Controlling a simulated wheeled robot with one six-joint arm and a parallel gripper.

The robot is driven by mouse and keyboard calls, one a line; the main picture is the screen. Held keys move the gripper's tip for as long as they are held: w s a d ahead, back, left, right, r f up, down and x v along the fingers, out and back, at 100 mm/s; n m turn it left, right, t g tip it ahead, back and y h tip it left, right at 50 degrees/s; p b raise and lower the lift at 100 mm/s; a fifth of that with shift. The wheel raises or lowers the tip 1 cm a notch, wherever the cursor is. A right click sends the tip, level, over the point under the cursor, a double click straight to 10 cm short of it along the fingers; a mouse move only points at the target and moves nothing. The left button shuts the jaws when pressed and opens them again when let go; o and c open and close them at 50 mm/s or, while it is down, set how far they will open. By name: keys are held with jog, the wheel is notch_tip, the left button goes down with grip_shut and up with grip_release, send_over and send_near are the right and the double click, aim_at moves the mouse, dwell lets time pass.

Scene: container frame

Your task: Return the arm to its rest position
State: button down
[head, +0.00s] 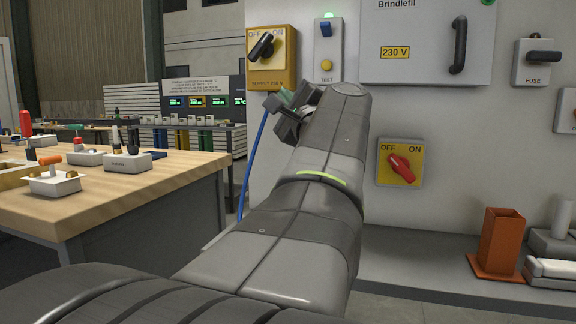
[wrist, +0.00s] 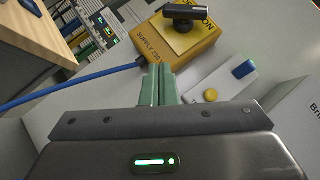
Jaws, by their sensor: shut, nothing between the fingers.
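My gripper shows in the wrist view (wrist: 158,72) with its two green fingers together and nothing between them. In the head view my gripper (head: 288,97) is at the end of my raised arm, in front of the panel and below the yellow supply box (head: 271,57). The arm hides most of the gripper there. The supply box has a black rotary switch (head: 262,46) and also shows beyond the fingertips in the wrist view (wrist: 180,42). I cannot tell whether the fingers touch anything, but a gap seems to show.
A white test box (head: 328,50) and a yellow box with a red switch (head: 399,162) are on the panel. A blue cable (head: 252,160) hangs from the supply box. A wooden workbench (head: 130,190) stands left. An orange holder (head: 497,243) stands on the ledge at right.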

jog(key=w+a+r+p, duration=0.1)
jog(key=w+r+p, duration=0.1)
jog(key=w+p, duration=0.1)
jog(key=w+a+r+n+g+p, duration=0.1)
jog(key=w+r+p, duration=0.1)
jog(key=w+p, duration=0.1)
jog(key=w+a+r+n+p, duration=0.1)
jog(key=w+r+p, duration=0.1)
jog(key=w+p, duration=0.2)
jog(key=shift+r+g+h, duration=0.4)
jog(key=p, duration=0.3)
jog(key=r+n+g+p, duration=0.1)
jog(key=p, duration=0.2)
jog(key=shift+w+n, duration=0.25)
jog(key=shift+n, duration=0.05)
jog(key=h+p, duration=0.1)
jog(key=p, duration=0.2)
jog(key=shift+d+r+n+g, duration=0.1)
jog(key=shift+r+n+g, duration=0.2)
jog(key=shift+g, duration=0.1)
jog(key=shift+p, duration=0.35)
